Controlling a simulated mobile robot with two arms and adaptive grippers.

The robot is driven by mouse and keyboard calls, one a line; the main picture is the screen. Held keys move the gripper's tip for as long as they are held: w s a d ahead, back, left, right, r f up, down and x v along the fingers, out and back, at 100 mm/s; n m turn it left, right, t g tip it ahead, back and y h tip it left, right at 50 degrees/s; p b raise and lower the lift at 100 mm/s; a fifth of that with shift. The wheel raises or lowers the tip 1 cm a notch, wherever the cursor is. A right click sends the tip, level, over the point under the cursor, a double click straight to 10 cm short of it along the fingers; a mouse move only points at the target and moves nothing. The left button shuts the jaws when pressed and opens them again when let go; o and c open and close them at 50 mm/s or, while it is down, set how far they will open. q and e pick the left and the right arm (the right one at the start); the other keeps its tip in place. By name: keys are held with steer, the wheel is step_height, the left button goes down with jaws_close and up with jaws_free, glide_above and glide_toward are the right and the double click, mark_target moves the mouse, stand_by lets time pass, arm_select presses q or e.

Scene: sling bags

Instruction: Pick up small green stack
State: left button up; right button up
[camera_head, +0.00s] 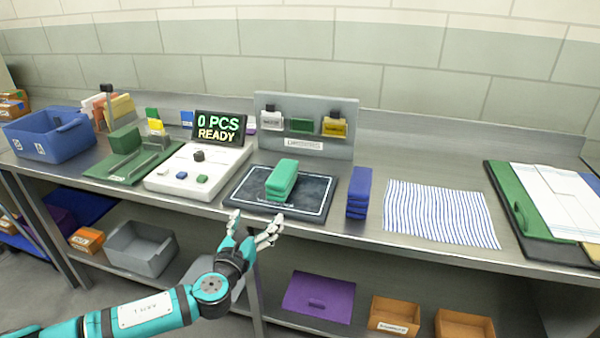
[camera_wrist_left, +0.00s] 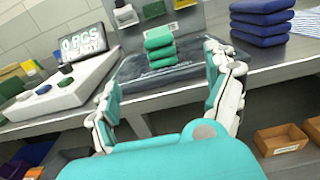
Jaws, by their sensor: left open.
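The small green stack (camera_head: 283,178) lies on a dark tray with a white outline (camera_head: 242,190) near the middle of the metal bench. In the left wrist view the green stack (camera_wrist_left: 160,48) shows as several green layers, straight ahead between my fingers. My left gripper (camera_head: 252,222) is open and empty, in front of the bench edge and short of the stack. Its two fingers also show in the left wrist view (camera_wrist_left: 165,95), spread wide and not touching the stack. My right gripper is not in view.
A blue stack (camera_head: 359,190) stands right of the tray. A white device (camera_head: 197,170) with a display (camera_head: 219,127) reading "0 PCS READY" is to the left. A grey rack (camera_head: 306,145) stands behind. A striped cloth (camera_head: 440,213) lies to the right. The bench's front edge is close to my gripper.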

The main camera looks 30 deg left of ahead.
arm_select(q)
glide_toward(278, 176)
steer(key=w, duration=0.1)
steer(key=w+f, duration=0.1)
steer(key=w+p, duration=0.1)
steer(key=shift+w+a+f, duration=0.2)
steer(key=shift+w+a, duration=0.15)
steer(key=shift+a, duration=0.05)
steer(key=shift+w+a, duration=0.1)
steer(key=shift+w, duration=0.4)
steer(key=shift+w+a+r, duration=0.1)
steer(key=shift+w, duration=0.2)
steer(key=x, duration=0.4)
steer(key=shift+w, duration=0.3)
steer(key=shift+s+r, duration=0.1)
steer(key=shift+c, duration=1)
steer(key=c, duration=1.1)
steer(key=shift+a, duration=0.1)
steer(key=shift+c, duration=0.2)
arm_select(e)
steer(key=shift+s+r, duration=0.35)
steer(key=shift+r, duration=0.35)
arm_select(q)
steer(key=shift+r, duration=0.15)
